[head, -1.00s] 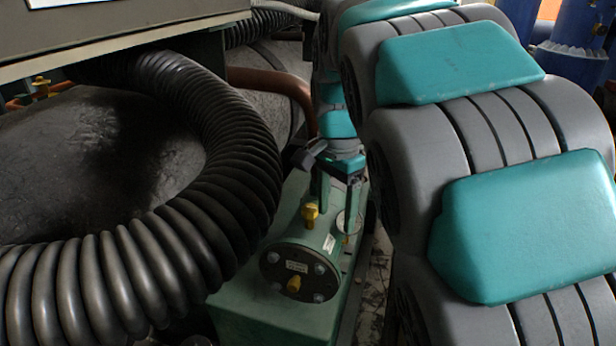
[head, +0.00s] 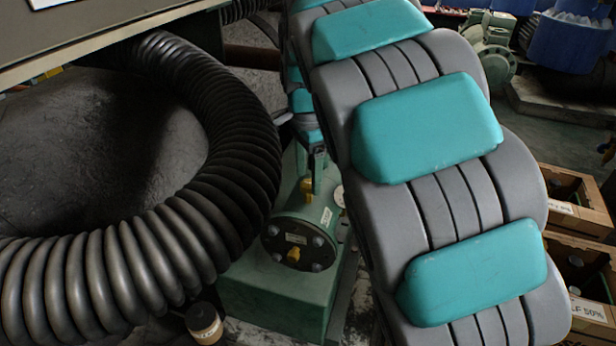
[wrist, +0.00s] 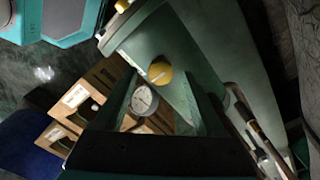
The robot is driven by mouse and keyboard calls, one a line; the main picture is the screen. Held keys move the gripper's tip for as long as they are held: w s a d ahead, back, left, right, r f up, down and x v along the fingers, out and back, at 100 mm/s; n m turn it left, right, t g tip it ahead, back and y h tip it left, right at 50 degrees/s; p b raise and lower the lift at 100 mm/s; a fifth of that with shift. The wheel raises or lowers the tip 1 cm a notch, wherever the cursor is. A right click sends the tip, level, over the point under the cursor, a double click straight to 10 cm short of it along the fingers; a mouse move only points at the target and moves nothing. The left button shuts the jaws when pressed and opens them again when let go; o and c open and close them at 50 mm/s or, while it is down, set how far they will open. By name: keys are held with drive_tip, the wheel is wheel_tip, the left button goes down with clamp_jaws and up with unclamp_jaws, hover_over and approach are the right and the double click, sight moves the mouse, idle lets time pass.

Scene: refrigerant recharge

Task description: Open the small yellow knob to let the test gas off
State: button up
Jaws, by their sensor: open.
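A small yellow knob (head: 306,186) stands on top of a green cylinder (head: 314,218). In the wrist view this knob (wrist: 160,73) shows as a round yellow cap with a pale mark. My gripper (head: 311,170) is just above it in the head view, pointing down. In the wrist view the fingers of my gripper (wrist: 159,86) are spread, one on each side of the knob, with nothing held. I cannot tell whether they touch it. A second yellow fitting (head: 294,254) sits on the cylinder's dark bolted end plate.
A round white gauge (wrist: 143,100) is close beside the knob. A thick black corrugated hose (head: 235,150) curves left of the cylinder. A jar (head: 204,323) stands at the lower left of the green base (head: 275,300). Cardboard boxes (head: 570,203) stand at right.

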drive_tip(key=shift+f, duration=0.7)
drive_tip(key=shift+c, duration=0.3)
clamp_jaws()
